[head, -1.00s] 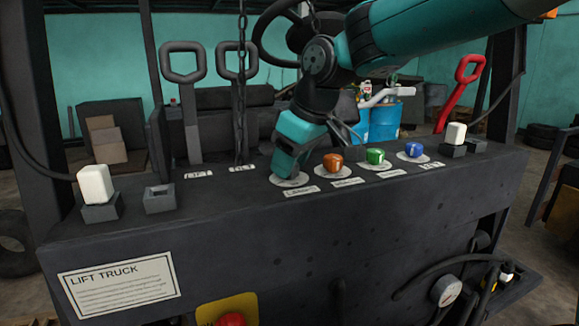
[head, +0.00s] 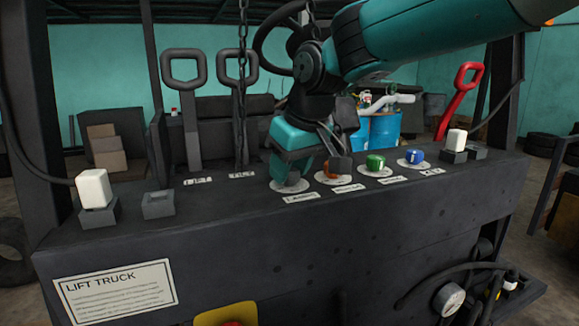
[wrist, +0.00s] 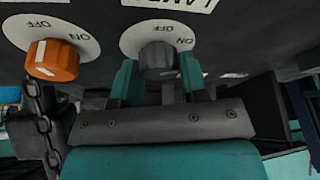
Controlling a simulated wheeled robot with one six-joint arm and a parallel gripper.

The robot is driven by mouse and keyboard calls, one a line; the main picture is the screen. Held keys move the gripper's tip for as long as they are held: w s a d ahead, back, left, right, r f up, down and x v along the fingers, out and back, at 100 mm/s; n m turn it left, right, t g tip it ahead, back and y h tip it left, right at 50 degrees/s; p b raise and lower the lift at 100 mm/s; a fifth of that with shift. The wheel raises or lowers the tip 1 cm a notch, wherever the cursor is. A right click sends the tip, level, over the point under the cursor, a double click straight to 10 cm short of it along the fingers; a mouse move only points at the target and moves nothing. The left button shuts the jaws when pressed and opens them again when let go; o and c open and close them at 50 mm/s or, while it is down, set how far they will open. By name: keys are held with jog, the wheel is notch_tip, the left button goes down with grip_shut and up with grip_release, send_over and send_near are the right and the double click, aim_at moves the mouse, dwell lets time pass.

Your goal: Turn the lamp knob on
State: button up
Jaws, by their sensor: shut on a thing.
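The grey knob (wrist: 157,58) sits on a round white dial (wrist: 133,36) marked OFF and ON. A partly visible label lies beside it in the wrist view; I take this as the lamp knob. My gripper (wrist: 158,82) is shut on the grey knob, one teal finger on each side. The knob's pointer mark cannot be made out. In the head view my gripper (head: 290,177) stands over the leftmost dial (head: 290,187) and mostly hides the knob.
An orange knob (wrist: 52,60) stands close beside and is partly hidden by my gripper in the head view. Green (head: 376,162) and blue (head: 414,156) knobs follow to the right.

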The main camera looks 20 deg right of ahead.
jog(key=o, duration=0.9)
jog(key=shift+o, duration=0.2)
jog(key=shift+r, duration=0.1)
jog(key=v, duration=1.7)
jog(key=shift+r, duration=0.1)
